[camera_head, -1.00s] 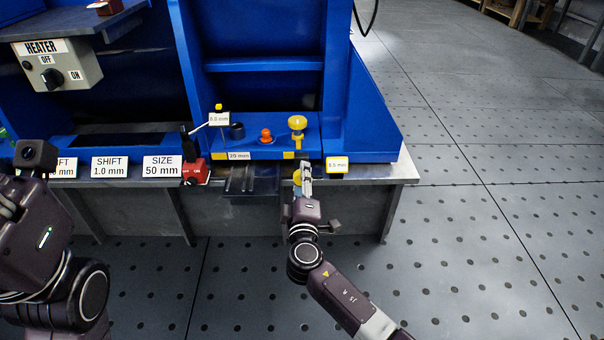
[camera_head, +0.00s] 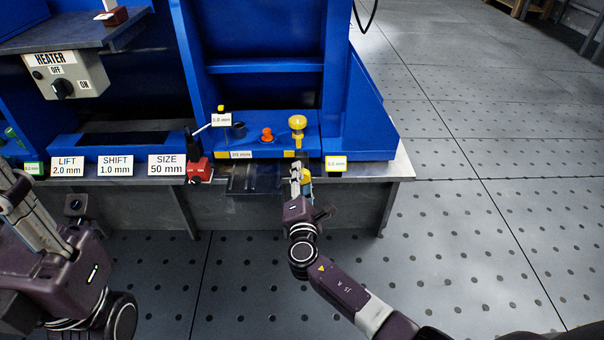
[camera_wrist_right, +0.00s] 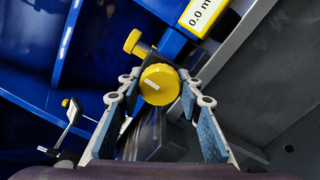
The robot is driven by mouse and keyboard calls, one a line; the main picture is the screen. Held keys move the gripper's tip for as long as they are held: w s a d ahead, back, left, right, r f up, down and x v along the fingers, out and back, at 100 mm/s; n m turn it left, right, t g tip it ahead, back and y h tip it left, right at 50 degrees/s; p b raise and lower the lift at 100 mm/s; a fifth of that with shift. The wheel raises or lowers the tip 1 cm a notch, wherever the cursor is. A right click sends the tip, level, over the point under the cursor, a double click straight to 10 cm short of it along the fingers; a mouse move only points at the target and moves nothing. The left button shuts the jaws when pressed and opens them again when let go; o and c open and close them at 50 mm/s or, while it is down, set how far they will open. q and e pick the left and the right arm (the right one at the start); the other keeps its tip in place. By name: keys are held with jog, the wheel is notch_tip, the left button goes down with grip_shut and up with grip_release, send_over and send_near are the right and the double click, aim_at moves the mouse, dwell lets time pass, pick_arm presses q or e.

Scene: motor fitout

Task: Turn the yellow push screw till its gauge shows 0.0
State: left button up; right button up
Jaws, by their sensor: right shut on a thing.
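The yellow push screw (camera_head: 307,176) sits at the bench's front edge, partly hidden by my right gripper (camera_head: 299,171) in the head view. In the right wrist view, its round yellow head (camera_wrist_right: 160,85) with a white mark lies between the fingertips, and the gripper is shut on it. The yellow-framed gauge (camera_head: 336,163) is just right of it. In the right wrist view, the gauge (camera_wrist_right: 202,14) reads 0.0, its unit partly cut off. My left gripper (camera_head: 22,207) is at the far left, away from the screw; I cannot tell whether it is open.
An upright yellow knob (camera_head: 297,123) and an orange knob (camera_head: 267,134) stand on the blue base behind. A red block with a lever (camera_head: 199,170) is to the left, beside the SIZE 50 mm sign (camera_head: 166,165). The floor to the right is clear.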

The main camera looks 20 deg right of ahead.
jog(key=shift+n, duration=0.5)
jog(key=shift+a, duration=0.1)
jog(key=o, duration=1.2)
jog(key=shift+c, duration=0.2)
jog(key=v, duration=1.2)
dwell(0.4)
